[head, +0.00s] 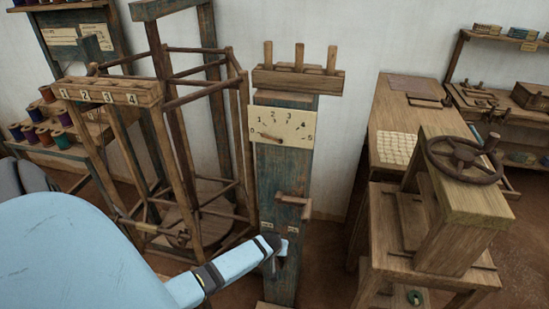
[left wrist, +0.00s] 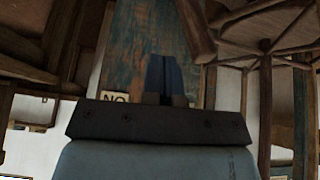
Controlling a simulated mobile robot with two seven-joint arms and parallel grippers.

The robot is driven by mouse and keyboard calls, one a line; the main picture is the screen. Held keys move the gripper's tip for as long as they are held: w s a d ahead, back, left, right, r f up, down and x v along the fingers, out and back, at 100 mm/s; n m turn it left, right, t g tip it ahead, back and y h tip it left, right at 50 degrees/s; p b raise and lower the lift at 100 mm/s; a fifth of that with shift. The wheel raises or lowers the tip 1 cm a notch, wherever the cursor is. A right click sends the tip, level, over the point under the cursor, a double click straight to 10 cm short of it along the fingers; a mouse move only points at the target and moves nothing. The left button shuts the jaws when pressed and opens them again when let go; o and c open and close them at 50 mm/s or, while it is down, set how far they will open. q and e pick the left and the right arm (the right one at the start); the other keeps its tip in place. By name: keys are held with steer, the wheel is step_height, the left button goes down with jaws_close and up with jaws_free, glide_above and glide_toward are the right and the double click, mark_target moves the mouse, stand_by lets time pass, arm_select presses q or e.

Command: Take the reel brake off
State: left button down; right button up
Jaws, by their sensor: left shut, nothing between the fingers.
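The wooden post (head: 283,165) stands right of the reel (head: 195,150). A small wooden lever (head: 291,200) sticks out of its front, with two small pale labels below it. I take this lever for the reel brake; its set position is unclear. My left gripper (head: 281,254) is shut and empty, low in front of the post, below the lever and apart from it. In the left wrist view its blue fingers (left wrist: 165,78) point at the worn blue-green post (left wrist: 135,45), beside an upside-down label (left wrist: 113,98). My right gripper is not in view.
A dial plate (head: 282,126) marked 0 to 5 is on the post, with upright pegs above. A numbered peg rail (head: 108,92) and spool shelf (head: 70,150) are left. A bench with a handwheel (head: 465,158) stands right. Open floor (head: 325,250) lies between post and bench.

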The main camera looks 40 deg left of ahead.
arm_select(q)
steer(key=v, duration=0.9)
steer(key=shift+s+a, duration=0.2)
steer(key=shift+a, duration=0.15)
